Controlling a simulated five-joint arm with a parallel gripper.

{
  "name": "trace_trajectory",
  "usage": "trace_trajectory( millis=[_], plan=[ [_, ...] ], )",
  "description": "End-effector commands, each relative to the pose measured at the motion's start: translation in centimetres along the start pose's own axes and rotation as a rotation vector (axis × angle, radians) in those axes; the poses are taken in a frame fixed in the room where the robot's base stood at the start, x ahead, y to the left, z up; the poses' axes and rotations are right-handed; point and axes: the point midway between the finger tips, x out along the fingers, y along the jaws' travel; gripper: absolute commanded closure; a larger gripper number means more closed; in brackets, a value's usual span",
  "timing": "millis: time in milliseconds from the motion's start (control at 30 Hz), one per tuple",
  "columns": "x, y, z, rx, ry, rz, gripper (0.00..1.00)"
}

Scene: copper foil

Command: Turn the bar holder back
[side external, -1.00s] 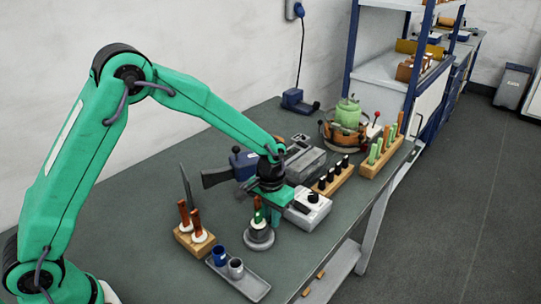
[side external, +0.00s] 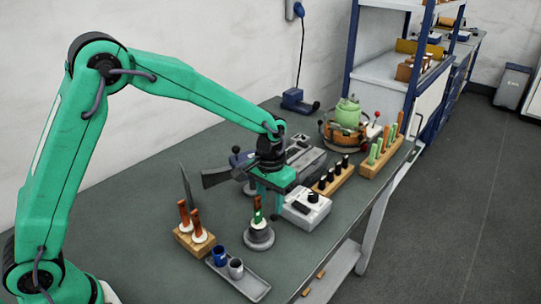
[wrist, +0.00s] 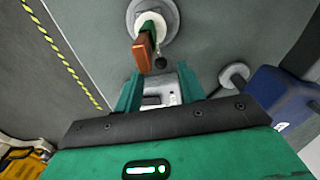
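The bar holder (side external: 259,237) is a round grey stand with a white collar on the table. A copper and green bar (side external: 257,209) stands upright in it. In the wrist view the holder (wrist: 153,14) is at the top, with the bar's copper part (wrist: 142,52) pointing toward my gripper. My gripper (side external: 267,202) is above and just behind the bar in the side view. In the wrist view its two green fingers (wrist: 159,80) are apart with nothing between them, and the bar is beyond their tips. I cannot tell which way the holder is turned.
A wooden block with copper-coloured bars (side external: 194,237) and a tray with two cups (side external: 238,284) stand in front. A white box with a black knob (side external: 308,208) is close on the right.

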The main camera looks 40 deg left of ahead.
Motion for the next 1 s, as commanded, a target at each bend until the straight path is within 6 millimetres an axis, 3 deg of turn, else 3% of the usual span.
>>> trace_trajectory(
  millis=[233,767,1000],
  plan=[
    [-2.1,0.0,-0.1,-0.001,0.003,0.001,0.6],
    [-2.8,-0.2,0.2,-0.002,0.009,0.002,0.6],
    [-5.5,-1.4,1.2,-0.009,0.058,0.013,0.6]
  ],
)
